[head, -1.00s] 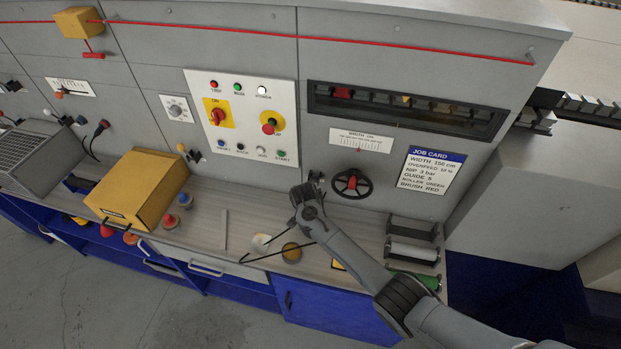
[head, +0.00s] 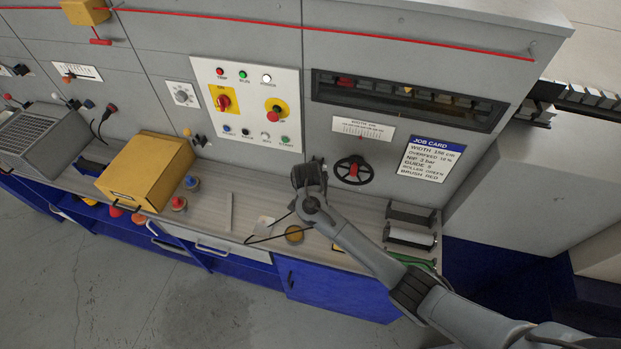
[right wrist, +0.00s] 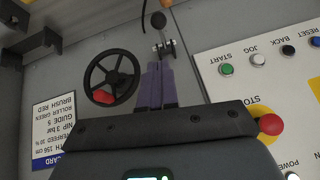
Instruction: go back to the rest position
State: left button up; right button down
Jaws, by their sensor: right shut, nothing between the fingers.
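My right arm reaches in from the right of the head view, with the right gripper (head: 312,168) in front of the grey machine panel, left of the black handwheel (head: 354,171). Its fingertips are hard to see there. In the right wrist view the purple fingers of the right gripper (right wrist: 156,66) are together and hold nothing. A small lever with a black ball knob (right wrist: 159,20) is just beyond the fingertips; I cannot tell whether they touch it. The handwheel with its red knob (right wrist: 112,79) is beside the fingers. My left gripper is not in view.
A control panel (head: 246,107) with a yellow-backed rotary switch and a stop button is left of the gripper. A job card (head: 432,160) is at right. Below are the worktop (head: 212,208), a yellow box (head: 147,172), rollers (head: 410,237) and a brown round piece (head: 294,234).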

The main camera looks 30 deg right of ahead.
jog(key=s+a+f+g+y, duration=0.1)
jog(key=s+f, duration=0.4)
jog(key=s, duration=0.3)
jog(key=s+a+f+n+g, duration=0.1)
jog(key=s+f+g, duration=0.1)
jog(key=s+f, duration=0.5)
jog(key=s+a+f+g+y, duration=0.15)
jog(key=s+f, duration=0.25)
jog(key=s, duration=0.6)
jog(key=s+a+r+n+y+p, duration=0.15)
jog(key=s+r+n, duration=0.3)
jog(key=s, duration=0.55)
notch_tip(320, 180, up, 14)
jog(key=s+a+n+t, duration=0.1)
jog(key=a+n+t, duration=0.1)
jog(key=n, duration=0.4)
jog(key=shift+s+f, duration=0.25)
